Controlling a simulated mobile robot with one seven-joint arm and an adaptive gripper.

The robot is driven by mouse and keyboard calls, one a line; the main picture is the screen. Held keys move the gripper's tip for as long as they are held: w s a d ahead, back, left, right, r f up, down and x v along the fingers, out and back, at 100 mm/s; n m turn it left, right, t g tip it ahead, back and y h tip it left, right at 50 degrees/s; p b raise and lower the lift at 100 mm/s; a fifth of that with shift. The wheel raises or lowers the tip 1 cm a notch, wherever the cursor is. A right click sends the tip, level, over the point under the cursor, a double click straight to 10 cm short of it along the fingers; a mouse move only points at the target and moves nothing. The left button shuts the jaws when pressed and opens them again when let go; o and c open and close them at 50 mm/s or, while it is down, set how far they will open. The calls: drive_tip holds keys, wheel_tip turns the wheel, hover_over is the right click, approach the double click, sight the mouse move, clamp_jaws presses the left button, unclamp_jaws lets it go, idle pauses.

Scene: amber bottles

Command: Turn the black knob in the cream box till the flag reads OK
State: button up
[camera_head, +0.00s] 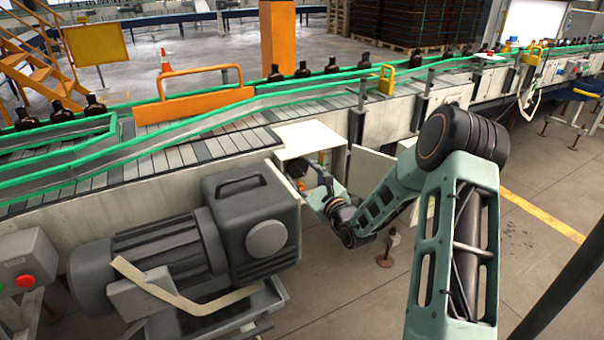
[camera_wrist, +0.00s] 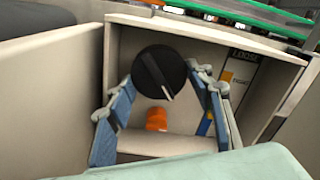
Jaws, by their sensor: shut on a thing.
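The cream box (camera_head: 318,137) is set in the side of the conveyor, its front open; its wall also shows in the wrist view (camera_wrist: 122,40). The round black knob (camera_wrist: 160,72) sits inside it, with a pale pointer line slanting down and right. My gripper (camera_wrist: 163,80) reaches into the opening, its blue fingers on either side of the knob and shut on it. In the head view the knob (camera_head: 297,168) is small and dark. On the box's right inner side is a dark plate with small lettering (camera_wrist: 243,54) and a yellow mark (camera_wrist: 227,76); I cannot read it surely.
An orange part (camera_wrist: 157,119) sits below the knob. A cream door panel (camera_head: 369,172) stands open at the right. A large grey motor (camera_head: 180,247) stands close at the left. The conveyor (camera_head: 200,150) with green rails runs above.

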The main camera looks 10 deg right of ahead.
drive_tip(key=m+p, duration=0.1)
drive_tip(key=m, duration=0.2)
drive_tip(key=shift+m, duration=0.4)
drive_tip(key=m+p, duration=0.2)
drive_tip(key=m, duration=0.1)
drive_tip(key=shift+s+a+m, duration=0.1)
drive_tip(key=shift+a+m, duration=0.05)
drive_tip(key=shift+m, duration=0.15)
drive_tip(key=m+p, duration=0.3)
drive_tip(key=m, duration=0.3)
drive_tip(key=shift+a+p, duration=0.1)
drive_tip(key=shift+p, duration=0.3)
drive_tip(key=o, duration=0.9)
